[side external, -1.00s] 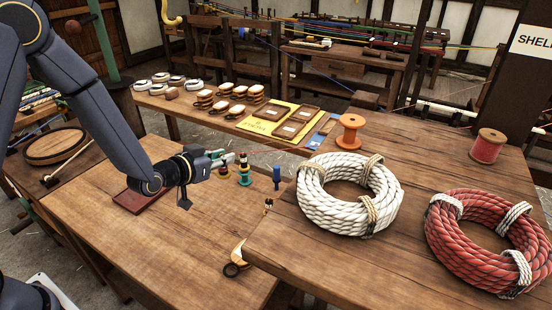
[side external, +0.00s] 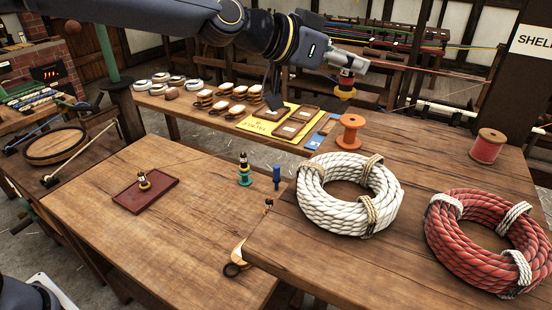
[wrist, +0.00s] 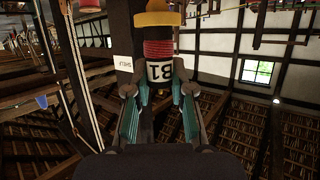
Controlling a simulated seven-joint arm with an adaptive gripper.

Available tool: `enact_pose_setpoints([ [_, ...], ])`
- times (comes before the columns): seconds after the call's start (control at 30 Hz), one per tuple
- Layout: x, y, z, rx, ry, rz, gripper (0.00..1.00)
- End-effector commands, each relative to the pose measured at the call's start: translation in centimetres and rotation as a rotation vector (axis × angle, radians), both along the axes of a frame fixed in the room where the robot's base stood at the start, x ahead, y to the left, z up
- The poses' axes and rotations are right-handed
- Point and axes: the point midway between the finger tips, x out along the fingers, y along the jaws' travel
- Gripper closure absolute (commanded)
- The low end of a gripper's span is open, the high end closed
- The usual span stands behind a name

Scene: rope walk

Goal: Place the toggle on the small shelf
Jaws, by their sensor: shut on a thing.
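My gripper (side external: 352,62) is raised high over the back of the benches and is shut on a toggle (side external: 346,84) with a red-wound body and a yellow flange. In the wrist view, my gripper's teal-lined fingers (wrist: 158,88) close on both sides of the toggle (wrist: 158,48), which shows a white "B1" label. Similar pieces stand on the wooden bench: one on a dark red tray (side external: 165,197) and a teal one (side external: 244,172). The small shelf itself cannot be made out; a sign reading "SHEL" (side external: 532,41) is on a dark post at right, cut by the frame edge.
A white rope coil (side external: 312,205) and a red rope coil (side external: 440,235) lie on the right table. An orange spool (side external: 350,132) and a red spool (side external: 487,147) stand there too. A blue peg (side external: 276,177) stands on the left bench, whose middle is clear.

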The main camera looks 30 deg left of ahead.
Motion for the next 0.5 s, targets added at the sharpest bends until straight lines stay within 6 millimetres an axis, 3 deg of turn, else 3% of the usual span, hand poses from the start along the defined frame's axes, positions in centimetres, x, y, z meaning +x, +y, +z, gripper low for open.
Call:
enact_pose_setpoints([
  [0.3, -4.5, -3.8, 4.3, -0.005, 0.003, -0.261, 1.0],
  [0.5, -9.2, -6.0, 4.9, -0.006, 0.008, -0.514, 1.0],
])
